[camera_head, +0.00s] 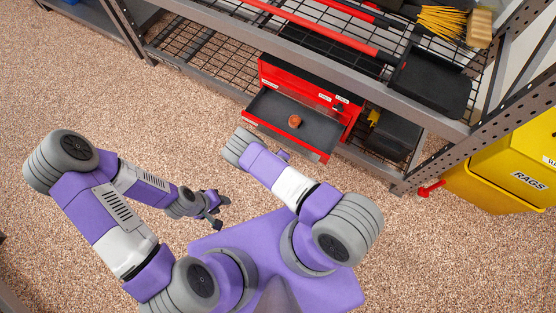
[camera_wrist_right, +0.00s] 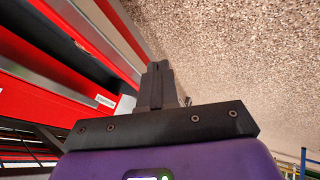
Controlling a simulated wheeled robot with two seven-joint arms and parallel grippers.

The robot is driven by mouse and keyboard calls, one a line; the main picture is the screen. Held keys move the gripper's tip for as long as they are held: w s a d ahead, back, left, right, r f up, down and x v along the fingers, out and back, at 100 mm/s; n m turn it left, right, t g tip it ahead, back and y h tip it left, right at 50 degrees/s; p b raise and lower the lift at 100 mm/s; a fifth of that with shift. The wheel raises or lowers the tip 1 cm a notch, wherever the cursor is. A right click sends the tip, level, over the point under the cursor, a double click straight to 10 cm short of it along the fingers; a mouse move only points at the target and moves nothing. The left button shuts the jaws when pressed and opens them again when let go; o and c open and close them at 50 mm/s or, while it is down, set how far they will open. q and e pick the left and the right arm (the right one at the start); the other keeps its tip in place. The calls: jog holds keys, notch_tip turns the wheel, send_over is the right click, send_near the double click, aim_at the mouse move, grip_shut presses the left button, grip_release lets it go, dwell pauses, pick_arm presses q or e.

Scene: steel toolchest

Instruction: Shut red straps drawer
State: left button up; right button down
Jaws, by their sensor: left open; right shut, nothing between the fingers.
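The red steel toolchest (camera_head: 352,115) sits on the lower shelf of the rack. One drawer (camera_head: 268,108) is pulled out toward me, with a dark inside and a small orange-brown object (camera_head: 295,121) in it. In the right wrist view, a red drawer front with a white label (camera_wrist_right: 105,100) is left of the fingers; I cannot read the label. My right gripper (camera_wrist_right: 158,72) is shut and empty close beside that front; whether it touches is unclear. The right arm mostly hides it in the head view. My left gripper (camera_head: 220,211) is open and empty above the floor, left of my base.
The grey metal rack (camera_head: 300,50) has a wire upper shelf holding a black tray (camera_head: 432,82), long red bars and a yellow bundle (camera_head: 440,20). A dark case (camera_head: 392,132) stands right of the chest. A yellow RAGS bin (camera_head: 510,165) is at the right. The speckled floor at left is clear.

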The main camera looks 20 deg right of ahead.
pick_arm(q)
jog(key=shift+f+b, duration=0.55)
jog(key=shift+f, duration=0.35)
pick_arm(e)
jog(key=shift+w+d+f, duration=0.35)
jog(key=shift+w+d, duration=0.5)
jog(key=shift+w+d+f, duration=0.3)
jog(key=shift+w+d, duration=0.55)
